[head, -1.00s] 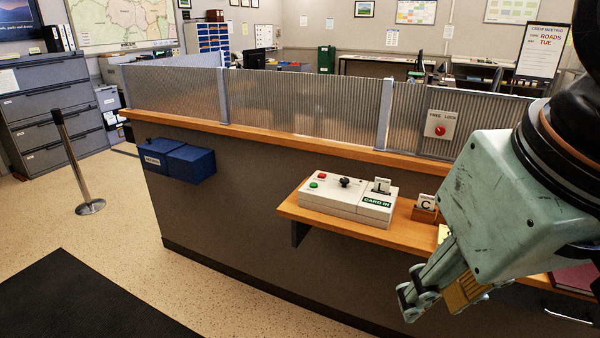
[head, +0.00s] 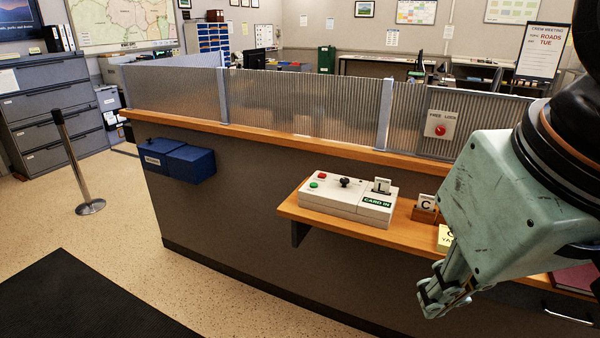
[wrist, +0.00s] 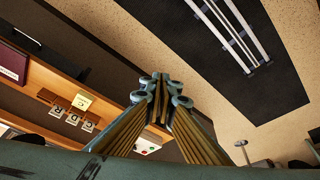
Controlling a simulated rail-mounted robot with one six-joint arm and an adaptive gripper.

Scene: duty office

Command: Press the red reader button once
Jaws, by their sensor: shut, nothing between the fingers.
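The card reader (head: 347,201) is a cream box on the wooden shelf, with a card marked L (head: 382,186) standing in its slot. The red reader button (head: 322,176) is at its back left, with a green button (head: 314,185) in front of it and a black knob to the right. My gripper (head: 428,303) is shut and empty, to the right of the reader and in front of the shelf, apart from the button. In the wrist view the closed fingers (wrist: 161,80) show, with part of the reader (wrist: 147,147) beyond them.
Another red button sits on a wall plate (head: 440,125) on the partition. A card marked C stands in a wooden holder (head: 425,212) right of the reader, near a yellow note (head: 445,238). A blue box (head: 178,160) hangs on the counter's left.

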